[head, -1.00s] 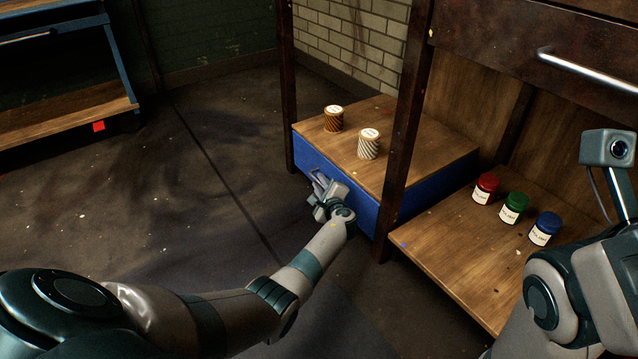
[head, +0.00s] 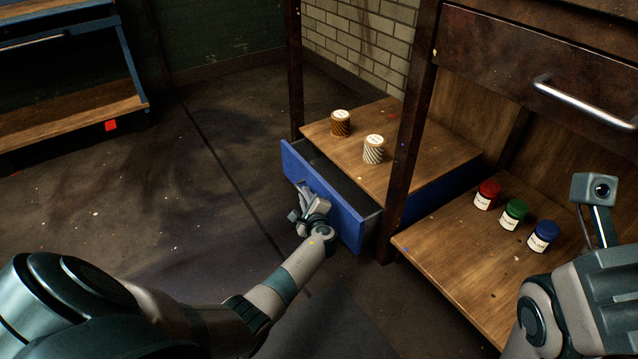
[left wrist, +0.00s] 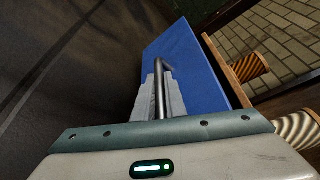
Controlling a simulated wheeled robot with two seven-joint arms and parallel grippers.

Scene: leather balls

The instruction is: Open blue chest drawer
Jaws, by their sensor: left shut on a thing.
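The blue chest drawer (head: 338,206) is partly pulled out from under a wooden top (head: 410,150), and a dark gap shows behind its front panel. The blue front also shows in the left wrist view (left wrist: 190,60). My left gripper (head: 306,197) is at the outer face of that front. In the left wrist view its fingers (left wrist: 160,98) are shut on a metal bar handle (left wrist: 160,75). My right arm shows at the right edge of the head view, but its gripper is out of view.
Two striped spools (head: 341,123) (head: 373,149) stand on the wooden top. Red (head: 487,194), green (head: 514,214) and blue (head: 542,236) jars stand on the lower shelf (head: 450,255). A dark post (head: 408,130) rises beside the drawer. The floor to the left is clear.

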